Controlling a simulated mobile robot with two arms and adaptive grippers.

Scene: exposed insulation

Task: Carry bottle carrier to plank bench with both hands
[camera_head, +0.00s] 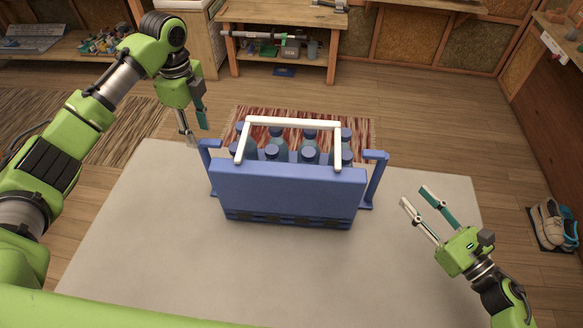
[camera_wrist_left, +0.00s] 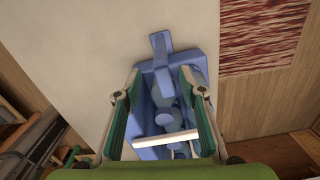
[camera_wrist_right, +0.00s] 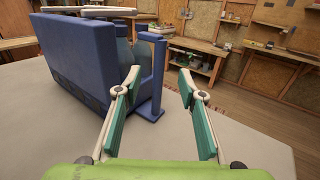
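The blue bottle carrier (camera_head: 288,189) stands upright on a pale table (camera_head: 150,245), with several blue bottles (camera_head: 272,152) inside, a white top handle (camera_head: 292,121) and a blue side handle at each end. My left gripper (camera_head: 196,136) is open and empty, above and left of the carrier's left side handle (camera_head: 207,160). The left wrist view looks down on the carrier (camera_wrist_left: 197,62) between the fingers. My right gripper (camera_head: 419,198) is open and empty, right of the right side handle (camera_head: 376,178). In the right wrist view that handle (camera_wrist_right: 155,78) is ahead of the fingers, untouched.
A wooden workbench (camera_head: 285,16) with tools stands at the back wall, and another bench (camera_head: 50,52) stands at the back left. A red patterned rug (camera_head: 357,130) lies behind the table. Shoes (camera_head: 552,224) sit on the floor at the right. The tabletop around the carrier is clear.

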